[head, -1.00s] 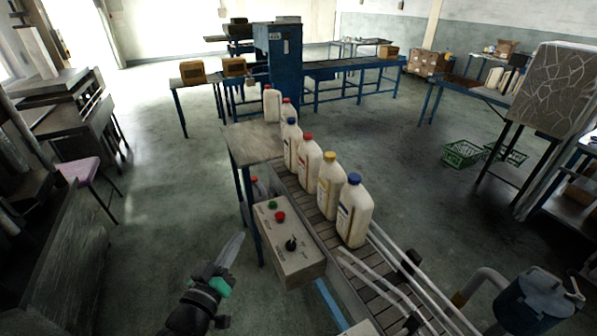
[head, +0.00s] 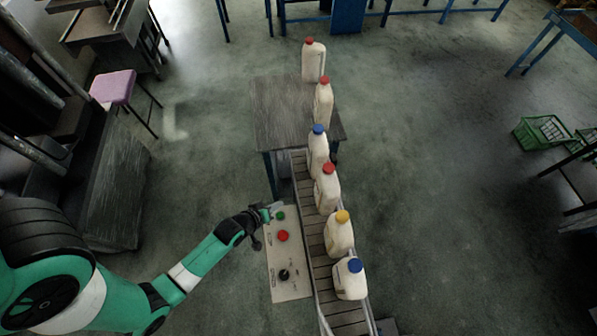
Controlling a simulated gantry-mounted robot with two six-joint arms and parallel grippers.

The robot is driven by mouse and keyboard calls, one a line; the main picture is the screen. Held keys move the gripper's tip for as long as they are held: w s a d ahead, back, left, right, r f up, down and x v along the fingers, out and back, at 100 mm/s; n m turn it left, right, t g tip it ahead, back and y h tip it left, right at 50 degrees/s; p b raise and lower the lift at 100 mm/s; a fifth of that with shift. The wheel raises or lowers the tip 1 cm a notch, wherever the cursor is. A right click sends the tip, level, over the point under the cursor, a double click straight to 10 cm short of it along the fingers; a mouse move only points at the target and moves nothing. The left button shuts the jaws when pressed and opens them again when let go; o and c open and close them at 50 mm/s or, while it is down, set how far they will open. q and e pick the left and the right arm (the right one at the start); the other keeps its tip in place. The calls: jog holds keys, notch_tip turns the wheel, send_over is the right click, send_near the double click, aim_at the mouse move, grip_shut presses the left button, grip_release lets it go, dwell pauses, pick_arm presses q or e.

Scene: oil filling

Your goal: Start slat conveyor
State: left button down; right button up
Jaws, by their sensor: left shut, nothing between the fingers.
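The slat conveyor (head: 307,203) runs up the middle of the head view, with several white bottles standing in a row on it and on the table beyond. The control box (head: 290,261) stands along its left side. Its face has a green button (head: 280,216) at the far end, a red button (head: 283,236) below that and a black knob (head: 284,275) at the near end. My left gripper (head: 270,211) is shut and empty at the box's far left edge, right beside the green button. I cannot tell whether it touches the button. My right gripper is not in view.
A grey table (head: 283,108) stands at the conveyor's far end. A pink stool (head: 113,87) stands at the left. Green crates (head: 543,132) lie on the floor at the right. The floor right of the conveyor is clear.

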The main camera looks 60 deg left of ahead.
pick_arm(q)
jog(key=shift+s+d+f, duration=0.1)
jog(key=shift+s+f, duration=0.05)
jog(key=shift+s, duration=0.05)
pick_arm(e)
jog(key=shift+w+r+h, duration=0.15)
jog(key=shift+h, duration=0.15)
pick_arm(q)
jog(key=b, duration=0.8)
send_over(278, 218)
notch_tip(278, 218, down, 8)
jog(key=shift+r, duration=0.2)
jog(key=shift+f, duration=0.6)
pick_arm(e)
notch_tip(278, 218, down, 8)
pick_arm(q)
jog(key=shift+f+b, duration=0.1)
jog(key=shift+b, duration=0.2)
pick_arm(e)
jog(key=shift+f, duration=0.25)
pick_arm(q)
jog(key=shift+f, duration=0.3)
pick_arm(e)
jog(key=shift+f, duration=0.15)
